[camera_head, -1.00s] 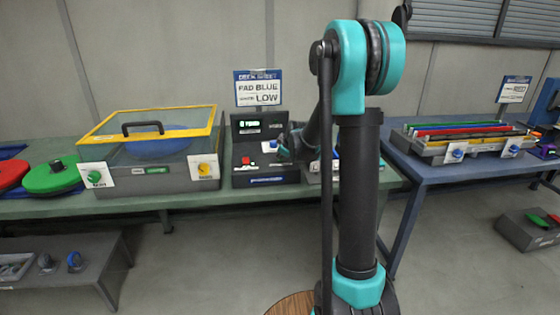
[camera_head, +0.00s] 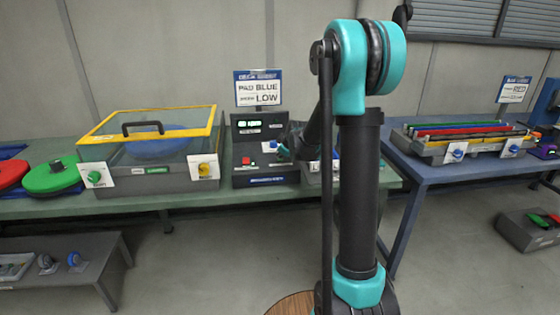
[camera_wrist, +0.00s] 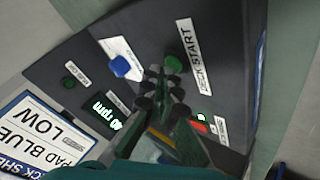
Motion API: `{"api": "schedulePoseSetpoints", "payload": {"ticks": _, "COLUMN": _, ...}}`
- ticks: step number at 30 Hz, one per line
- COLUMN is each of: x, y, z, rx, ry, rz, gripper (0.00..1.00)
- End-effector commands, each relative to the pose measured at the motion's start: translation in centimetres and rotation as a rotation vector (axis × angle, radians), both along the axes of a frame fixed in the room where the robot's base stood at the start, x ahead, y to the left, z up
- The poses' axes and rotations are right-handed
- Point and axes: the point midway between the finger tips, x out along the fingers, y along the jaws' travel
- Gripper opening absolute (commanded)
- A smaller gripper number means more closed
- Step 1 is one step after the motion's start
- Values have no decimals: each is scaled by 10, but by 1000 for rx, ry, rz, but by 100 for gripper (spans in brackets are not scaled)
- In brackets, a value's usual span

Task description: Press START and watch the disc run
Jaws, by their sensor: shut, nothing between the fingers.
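The dark control panel (camera_head: 240,180) stands on the green bench, with a lit green rpm display (camera_head: 249,123). In the wrist view the green START button (camera_wrist: 175,64) sits beside its white label (camera_wrist: 190,55). A blue knob (camera_wrist: 121,66) and a red button (camera_wrist: 200,127) are on the same panel. My gripper (camera_wrist: 160,80) is shut and empty, its tips close beside the START button; I cannot tell whether they touch the panel. The blue disc (camera_head: 160,147) lies under the clear yellow-framed lid (camera_head: 100,127), which is down.
A sign (camera_head: 258,88) reading PAD BLUE and LOW stands behind the panel. Green (camera_head: 50,178) and red (camera_head: 10,174) discs lie at the left. A blue table (camera_head: 400,168) with coloured bars stands right.

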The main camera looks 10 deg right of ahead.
Motion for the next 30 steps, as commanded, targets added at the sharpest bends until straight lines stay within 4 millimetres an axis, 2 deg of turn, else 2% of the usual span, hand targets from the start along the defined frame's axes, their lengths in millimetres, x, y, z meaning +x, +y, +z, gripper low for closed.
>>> {"api": "schedulePoseSetpoints", "payload": {"ticks": 6, "x": 0, "y": 0, "z": 9, "rx": 0, "ry": 0, "rz": 0, "gripper": 0}}
{"api": "schedulePoseSetpoints", "payload": {"ticks": 17, "x": 0, "y": 0, "z": 13, "rx": 0, "ry": 0, "rz": 0, "gripper": 0}}
{"api": "schedulePoseSetpoints", "payload": {"ticks": 30, "x": 0, "y": 0, "z": 51, "rx": 0, "ry": 0, "rz": 0, "gripper": 0}}
